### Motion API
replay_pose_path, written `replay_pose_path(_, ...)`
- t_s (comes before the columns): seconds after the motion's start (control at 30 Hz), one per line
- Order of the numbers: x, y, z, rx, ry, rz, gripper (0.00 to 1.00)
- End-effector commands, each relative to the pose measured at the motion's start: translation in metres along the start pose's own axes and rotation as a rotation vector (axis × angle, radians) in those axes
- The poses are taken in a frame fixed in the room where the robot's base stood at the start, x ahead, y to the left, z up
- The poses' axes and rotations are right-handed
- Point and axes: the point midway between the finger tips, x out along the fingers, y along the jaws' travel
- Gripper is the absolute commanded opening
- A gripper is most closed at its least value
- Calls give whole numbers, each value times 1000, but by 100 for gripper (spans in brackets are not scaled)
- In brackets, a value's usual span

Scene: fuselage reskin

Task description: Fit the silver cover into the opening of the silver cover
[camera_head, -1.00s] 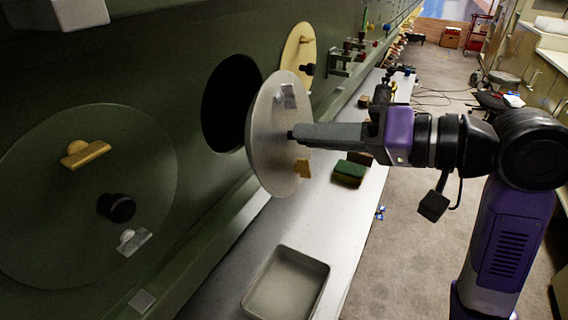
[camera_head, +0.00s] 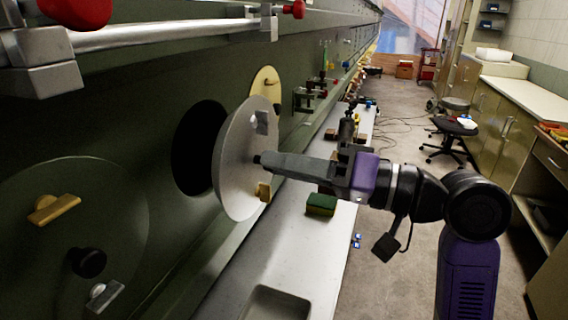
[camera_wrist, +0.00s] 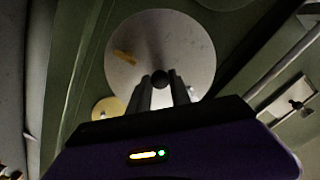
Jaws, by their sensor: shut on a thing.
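The silver cover (camera_head: 236,150) is a round disc with a black knob, a yellow tab and a small clear tab on its face. My gripper (camera_head: 263,160) is shut on its knob and holds it upright, close in front of the dark round opening (camera_head: 192,148) in the green wall. The disc is slightly angled to the wall and overlaps the right part of the opening. Whether its far edge touches the wall is hidden. In the wrist view the cover (camera_wrist: 185,45) fills the middle, with my fingers (camera_wrist: 160,84) at the knob.
A green round cover (camera_head: 70,230) with a yellow handle and black knob is at left. A yellow disc (camera_head: 265,84) is on the wall behind. The ledge below holds a green-yellow sponge (camera_head: 321,205) and a tray (camera_head: 275,303). A rail with red knobs (camera_head: 293,9) runs above.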

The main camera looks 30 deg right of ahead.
Motion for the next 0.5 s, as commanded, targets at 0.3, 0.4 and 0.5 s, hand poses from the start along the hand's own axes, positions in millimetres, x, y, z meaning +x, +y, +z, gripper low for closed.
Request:
replay_pose_path(0.3, 22, -2, 0, 0, -2, -4, 0)
replay_pose_path(0.4, 30, -2, 0, 0, -1, -4, 0)
replay_pose_path(0.5, 38, -2, 0, 0, -2, -3, 0)
